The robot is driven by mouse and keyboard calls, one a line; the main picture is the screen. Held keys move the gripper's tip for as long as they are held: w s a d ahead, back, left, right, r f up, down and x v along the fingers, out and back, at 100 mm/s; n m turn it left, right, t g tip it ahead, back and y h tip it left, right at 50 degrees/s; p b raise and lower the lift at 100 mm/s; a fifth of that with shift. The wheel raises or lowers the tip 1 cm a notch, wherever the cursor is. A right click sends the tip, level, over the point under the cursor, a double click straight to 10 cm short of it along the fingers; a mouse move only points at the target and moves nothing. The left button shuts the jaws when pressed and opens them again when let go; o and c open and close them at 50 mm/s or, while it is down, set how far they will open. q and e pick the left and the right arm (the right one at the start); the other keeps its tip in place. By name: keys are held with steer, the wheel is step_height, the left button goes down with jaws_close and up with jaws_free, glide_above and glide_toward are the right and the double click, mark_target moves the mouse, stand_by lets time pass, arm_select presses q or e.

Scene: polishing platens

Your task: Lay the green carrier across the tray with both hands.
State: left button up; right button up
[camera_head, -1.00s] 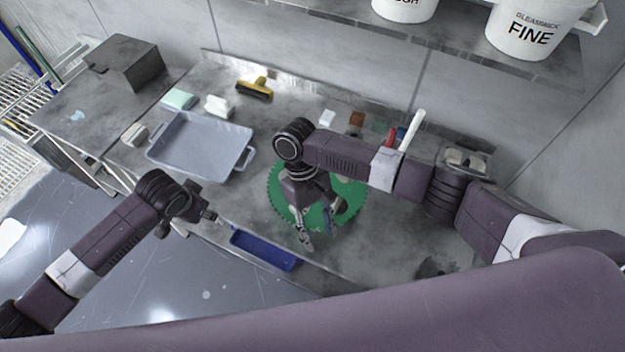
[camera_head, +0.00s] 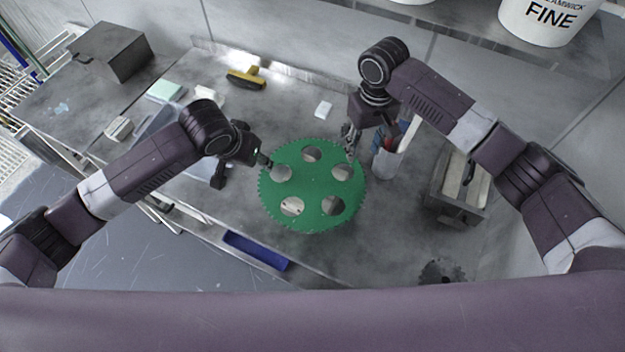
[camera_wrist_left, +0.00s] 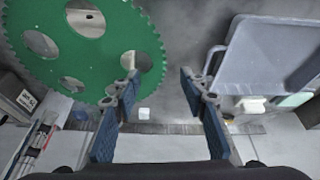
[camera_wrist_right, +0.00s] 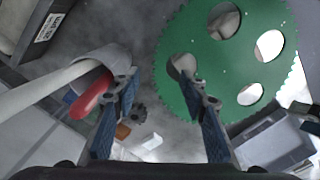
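The green carrier (camera_head: 312,184), a toothed disc with several round holes, is right of the tray; I cannot tell if it touches the bench. The tray (camera_head: 204,169) is grey with handles, partly hidden by my left arm, and clearer in the left wrist view (camera_wrist_left: 270,55). My left gripper (camera_head: 266,161) is at the carrier's upper left rim, fingers apart; one finger overlaps the rim in its wrist view (camera_wrist_left: 160,95). My right gripper (camera_head: 351,142) is at the upper right rim, fingers apart; one finger overlaps the carrier near a hole in its wrist view (camera_wrist_right: 162,100).
A cup of tools (camera_head: 388,163) stands close to my right gripper. A metal box (camera_head: 455,190) is further right. A blue bin (camera_head: 255,251) is at the bench's front edge.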

mark_target(264, 172)
arm_select(q)
steer(key=x, duration=0.7)
steer(key=shift+d+f, duration=0.15)
arm_select(e)
step_height(264, 172, down, 7)
steer(key=shift+d+f, duration=0.1)
steer(key=shift+f, duration=0.1)
arm_select(q)
steer(key=shift+c, duration=0.5)
arm_select(e)
steer(key=shift+c, duration=0.5)
arm_select(q)
jaws_close()
arm_select(e)
jaws_close()
